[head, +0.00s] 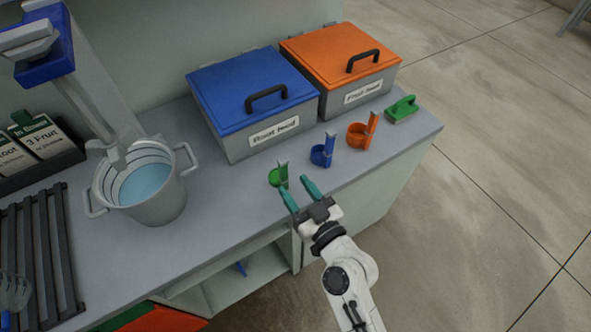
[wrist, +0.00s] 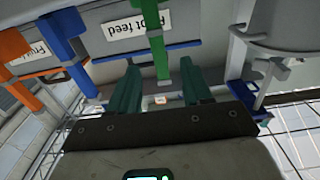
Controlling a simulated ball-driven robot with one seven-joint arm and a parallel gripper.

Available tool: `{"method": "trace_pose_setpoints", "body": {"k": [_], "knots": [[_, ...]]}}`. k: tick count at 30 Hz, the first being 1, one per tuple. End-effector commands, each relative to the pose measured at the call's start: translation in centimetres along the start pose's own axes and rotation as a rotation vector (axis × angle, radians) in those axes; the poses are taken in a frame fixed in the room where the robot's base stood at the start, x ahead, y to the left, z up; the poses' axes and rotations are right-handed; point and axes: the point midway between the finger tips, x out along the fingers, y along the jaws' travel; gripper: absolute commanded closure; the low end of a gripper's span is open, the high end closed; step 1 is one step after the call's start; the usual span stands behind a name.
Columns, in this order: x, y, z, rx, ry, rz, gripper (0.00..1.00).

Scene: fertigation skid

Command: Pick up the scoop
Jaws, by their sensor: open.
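Three scoops stand in a row on the grey counter (head: 235,190): a green scoop (head: 276,177), a blue scoop (head: 322,154) and an orange scoop (head: 359,134). Each has a round cup and an upright handle. My gripper (head: 299,191) is open at the counter's front edge, close to the green scoop. In the wrist view, which is upside down, the green scoop's handle (wrist: 160,45) lines up with the gap between my fingers (wrist: 161,80), with space on both sides. The blue handle (wrist: 70,48) and orange handle (wrist: 20,68) are off to the left.
A blue-lidded bin (head: 238,140) labelled "Root feed" and an orange-lidded bin (head: 340,100) labelled "Fruit feed" stand behind the scoops. A bucket of water (head: 140,190) and a black rack (head: 40,250) are at left.

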Motion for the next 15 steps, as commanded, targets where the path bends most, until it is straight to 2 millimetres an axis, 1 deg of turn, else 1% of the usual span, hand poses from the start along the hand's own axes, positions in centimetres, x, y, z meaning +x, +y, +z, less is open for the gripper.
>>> {"method": "trace_pose_setpoints", "body": {"k": [1,3,6,11,15], "knots": [[1.0,0.0,-0.4,-0.001,0.000,-0.001,0.51],[2.0,0.0,-0.3,0.000,0.000,-0.002,0.51],[3.0,0.0,-0.2,0.000,-0.001,-0.001,0.51],[3.9,0.1,-0.1,-0.001,0.000,-0.001,0.51],[5.7,0.2,0.0,0.001,-0.001,-0.001,0.51]]}}
